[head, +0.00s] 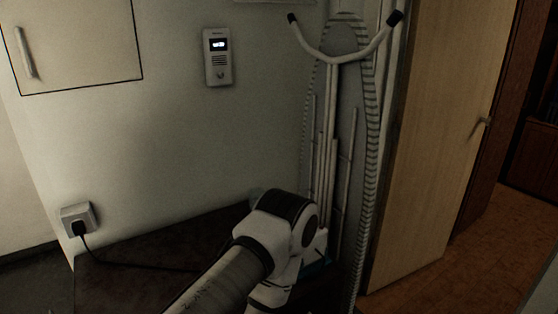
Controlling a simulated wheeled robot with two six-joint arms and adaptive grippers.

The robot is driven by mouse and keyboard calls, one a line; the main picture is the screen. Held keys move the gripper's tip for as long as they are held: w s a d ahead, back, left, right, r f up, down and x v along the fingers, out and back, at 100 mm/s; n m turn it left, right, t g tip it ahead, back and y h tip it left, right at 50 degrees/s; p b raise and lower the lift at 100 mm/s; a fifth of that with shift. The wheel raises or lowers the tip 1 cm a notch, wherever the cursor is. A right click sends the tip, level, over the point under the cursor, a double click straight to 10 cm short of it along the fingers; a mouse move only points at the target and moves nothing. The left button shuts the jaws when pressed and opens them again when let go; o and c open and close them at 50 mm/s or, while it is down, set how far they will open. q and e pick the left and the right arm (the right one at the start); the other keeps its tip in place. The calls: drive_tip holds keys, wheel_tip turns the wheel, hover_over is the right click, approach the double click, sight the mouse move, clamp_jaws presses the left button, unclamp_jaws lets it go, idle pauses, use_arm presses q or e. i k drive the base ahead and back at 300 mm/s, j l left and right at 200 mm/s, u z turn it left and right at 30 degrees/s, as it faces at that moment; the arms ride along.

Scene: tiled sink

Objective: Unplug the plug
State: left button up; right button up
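A black plug (79,229) sits in a white wall socket (69,214) low on the wall at the left of the head view. Its black cord (100,257) hangs from it and runs right across a dark surface, until my arm hides it. One of my arms reaches in from the bottom edge and bends at a white and black joint near the middle. No gripper fingers show. Nothing of mine touches the plug or the socket.
The dark surface (140,245) lies below the socket. A folded ironing board (345,130) leans upright behind my arm. A wooden door (435,130) stands at the right. An intercom (218,57) and a cabinet door (75,45) are higher up. Space before the socket looks clear.

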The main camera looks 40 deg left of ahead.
sight(78, 228)
drive_tip(key=u, duration=2.4)
drive_tip(key=i+j, duration=0.1)
drive_tip(key=j, duration=0.25)
drive_tip(key=i+j+u, duration=0.1)
drive_tip(key=j, duration=0.25)
drive_tip(key=i+j+u, duration=0.1)
drive_tip(key=j, duration=0.25)
drive_tip(key=i+j, duration=0.1)
drive_tip(key=j, duration=0.25)
drive_tip(key=i+j+u, duration=0.1)
drive_tip(key=j, duration=0.25)
